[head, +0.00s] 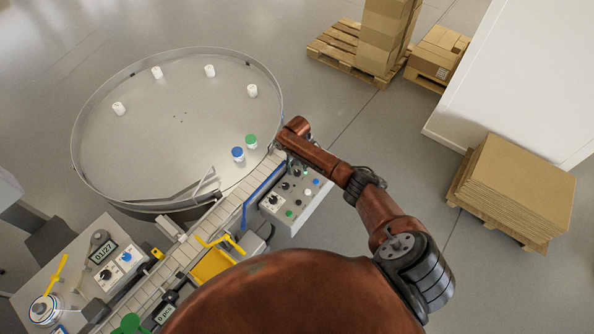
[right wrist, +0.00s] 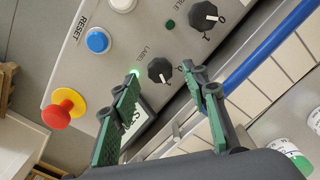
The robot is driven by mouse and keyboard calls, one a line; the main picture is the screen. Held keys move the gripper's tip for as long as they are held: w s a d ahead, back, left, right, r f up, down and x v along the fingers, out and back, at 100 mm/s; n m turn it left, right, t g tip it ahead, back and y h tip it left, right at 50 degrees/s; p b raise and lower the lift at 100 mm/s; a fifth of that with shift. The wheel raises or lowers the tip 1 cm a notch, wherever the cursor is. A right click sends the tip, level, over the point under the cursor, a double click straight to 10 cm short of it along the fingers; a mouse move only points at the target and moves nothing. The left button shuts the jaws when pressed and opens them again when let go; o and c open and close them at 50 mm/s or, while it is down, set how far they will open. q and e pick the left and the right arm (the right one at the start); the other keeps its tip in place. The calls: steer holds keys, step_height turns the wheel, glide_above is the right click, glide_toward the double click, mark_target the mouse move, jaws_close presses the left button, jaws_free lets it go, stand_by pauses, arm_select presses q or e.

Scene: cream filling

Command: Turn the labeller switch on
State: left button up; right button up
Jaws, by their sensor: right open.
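The labeller switch is a black knob (right wrist: 160,71) marked LABEL on a grey control panel (right wrist: 75,65) in the right wrist view. Its white pointer mark shows on its lower side in the picture. A lit green lamp (right wrist: 134,73) shows beside it, partly behind a finger. My right gripper (right wrist: 161,76) is open, its green fingers on either side of the knob and seemingly apart from it. The panel also shows in the head view (head: 316,192), under my right arm's end, where the fingers are hard to make out. My left gripper is not in view.
On the panel are another black knob (right wrist: 203,16), a blue RESET button (right wrist: 98,41) and a red emergency stop (right wrist: 63,108). A conveyor with a blue rail (right wrist: 265,48) runs alongside. A large round table (head: 180,85) with several jars stands behind. Pallets of cardboard (head: 520,185) stand right.

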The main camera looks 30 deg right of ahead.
mark_target(297, 172)
step_height(297, 172, up, 10)
stand_by(0.3)
steer(key=shift+f, duration=0.1)
stand_by(0.3)
